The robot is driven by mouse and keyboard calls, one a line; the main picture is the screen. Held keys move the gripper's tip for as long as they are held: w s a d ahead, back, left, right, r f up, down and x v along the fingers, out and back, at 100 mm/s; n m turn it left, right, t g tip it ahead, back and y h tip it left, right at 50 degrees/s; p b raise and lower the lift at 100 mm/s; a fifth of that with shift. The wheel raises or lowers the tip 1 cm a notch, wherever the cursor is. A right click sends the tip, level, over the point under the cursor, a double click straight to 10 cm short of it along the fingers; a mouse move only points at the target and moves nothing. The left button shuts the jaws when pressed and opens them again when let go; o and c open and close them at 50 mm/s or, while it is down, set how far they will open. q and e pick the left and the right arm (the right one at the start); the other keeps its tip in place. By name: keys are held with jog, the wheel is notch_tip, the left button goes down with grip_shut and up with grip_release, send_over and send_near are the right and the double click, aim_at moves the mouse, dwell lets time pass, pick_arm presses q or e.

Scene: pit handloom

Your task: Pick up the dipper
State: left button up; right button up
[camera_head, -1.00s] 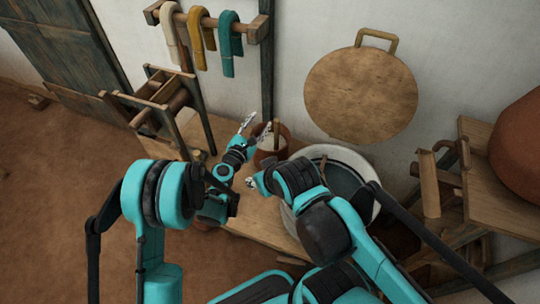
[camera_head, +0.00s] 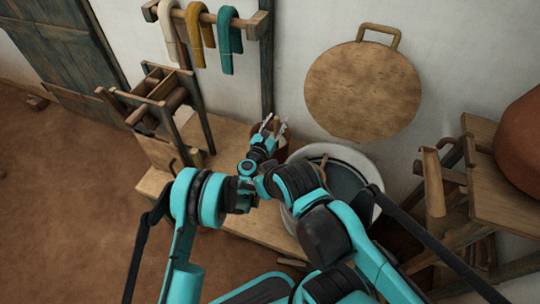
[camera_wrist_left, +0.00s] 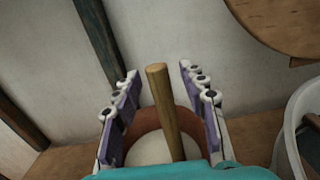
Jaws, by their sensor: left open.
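The dipper shows as an upright round wooden handle (camera_wrist_left: 164,105) in the left wrist view. It rises from a reddish-brown clay pot (camera_wrist_left: 137,128) with a pale inside; its lower end is hidden. My left gripper (camera_head: 275,124) is open over the pot in the head view. In the left wrist view its two fingers (camera_wrist_left: 160,88) stand apart on either side of the handle, with a visible gap on each side. In the head view the gripper mostly hides the handle and pot. My right gripper is not visible; my left arm covers the place where that arm ends.
A round wooden board (camera_head: 362,92) is against the wall. A wooden frame (camera_head: 160,100) stands at the left.

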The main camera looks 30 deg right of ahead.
pick_arm(q)
grip_shut()
notch_tip(320, 180, up, 24)
jog(key=p, duration=1.1)
jog(key=shift+f, duration=0.2)
